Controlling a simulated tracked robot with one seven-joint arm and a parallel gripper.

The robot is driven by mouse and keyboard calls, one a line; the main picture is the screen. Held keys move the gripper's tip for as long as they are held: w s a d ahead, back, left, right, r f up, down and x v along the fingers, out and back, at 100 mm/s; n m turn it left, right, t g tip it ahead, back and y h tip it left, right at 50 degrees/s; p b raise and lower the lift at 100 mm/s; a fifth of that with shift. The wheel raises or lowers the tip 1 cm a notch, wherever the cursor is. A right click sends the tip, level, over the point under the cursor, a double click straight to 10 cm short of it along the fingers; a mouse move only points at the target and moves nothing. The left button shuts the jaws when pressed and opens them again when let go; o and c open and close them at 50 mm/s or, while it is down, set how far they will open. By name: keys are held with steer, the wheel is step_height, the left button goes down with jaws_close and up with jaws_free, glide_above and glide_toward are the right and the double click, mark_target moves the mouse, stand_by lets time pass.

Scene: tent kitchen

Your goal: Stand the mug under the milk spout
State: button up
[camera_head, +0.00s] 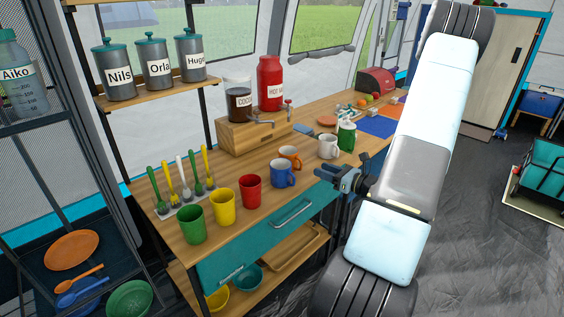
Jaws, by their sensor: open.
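The red hot-milk container (270,83) stands on a wooden stand (250,137) at the back of the counter, with its spout (288,104) at its lower right. Several mugs stand upright on the counter: a blue mug (283,173), a white mug with an orange rim and handle (291,157) and a plain white mug (328,146). I cannot tell which one the task means. My gripper (334,179) is open and empty at the counter's front edge, right of the blue mug and apart from it. No mug stands under the milk spout.
A cocoa dispenser (238,103) stands left of the milk. Green (192,224), yellow (222,207) and red (251,191) cups line the front left, near a spoon rack (184,205). A green-and-white bottle (346,134) stands right of the mugs.

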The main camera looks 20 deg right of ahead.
steer(key=d+f+m+t+h, duration=0.1)
steer(key=d+f+m+h, duration=0.1)
steer(key=d+f+m, duration=0.1)
glide_toward(292, 161)
steer(key=w, duration=0.6)
steer(key=shift+w+a+r, duration=0.3)
steer(key=shift+w+a, duration=0.1)
jaws_close()
stand_by(0.4)
